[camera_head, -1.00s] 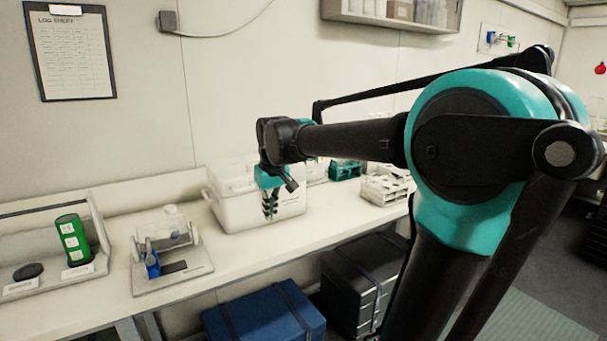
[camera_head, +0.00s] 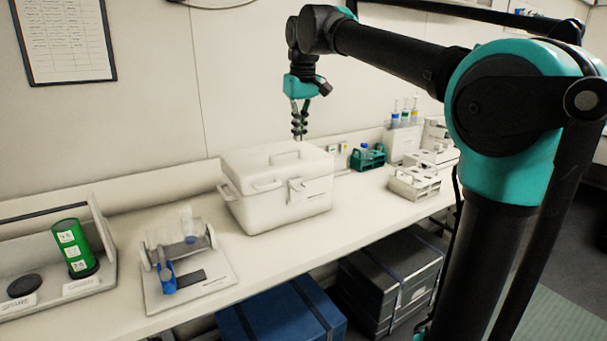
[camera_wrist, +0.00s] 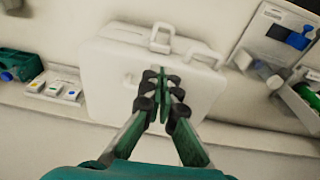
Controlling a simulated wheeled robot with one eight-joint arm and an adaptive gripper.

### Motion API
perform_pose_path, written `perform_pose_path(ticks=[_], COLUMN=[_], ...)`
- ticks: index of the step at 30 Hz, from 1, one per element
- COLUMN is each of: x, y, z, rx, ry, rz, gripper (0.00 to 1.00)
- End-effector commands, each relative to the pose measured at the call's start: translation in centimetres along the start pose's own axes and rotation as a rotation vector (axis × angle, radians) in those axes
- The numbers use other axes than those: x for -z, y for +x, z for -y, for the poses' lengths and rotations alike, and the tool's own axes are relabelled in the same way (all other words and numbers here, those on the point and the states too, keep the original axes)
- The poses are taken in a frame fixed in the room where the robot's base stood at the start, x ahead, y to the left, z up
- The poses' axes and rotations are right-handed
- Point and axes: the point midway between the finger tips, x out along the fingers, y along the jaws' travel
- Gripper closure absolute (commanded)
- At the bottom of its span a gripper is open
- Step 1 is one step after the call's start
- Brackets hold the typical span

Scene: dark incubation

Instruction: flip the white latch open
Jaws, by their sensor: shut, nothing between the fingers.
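A white lidded box (camera_head: 250,212) stands on the bench, its lid closed and a handle on top. A small white latch (camera_head: 297,189) is on its front, across the lid seam; its exact position is hard to read. My gripper (camera_head: 299,133) is shut and empty, pointing down, and shows above the box's back right part. It is apart from the latch. In the wrist view my gripper (camera_wrist: 163,82) covers part of the white box (camera_wrist: 105,72); the latch cannot be made out clearly there.
Left of the box stand a clear device with a blue clamp (camera_head: 168,277) and a green cylinder (camera_head: 73,245). White racks (camera_head: 413,184) and a green rack (camera_head: 367,158) stand to the right. A strip of bench in front of the box is clear.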

Motion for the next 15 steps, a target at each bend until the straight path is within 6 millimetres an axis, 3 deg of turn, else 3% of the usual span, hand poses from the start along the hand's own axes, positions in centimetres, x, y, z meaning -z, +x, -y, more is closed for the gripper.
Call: perform_pose_path(ticks=[7, 15], x=[0.0, 0.0], y=[2.2, 7.4], z=[0.0, 0.0], rx=[0.0, 0.0], ry=[0.001, 0.001], rz=[0.0, 0.0], gripper=[1.0, 1.0])
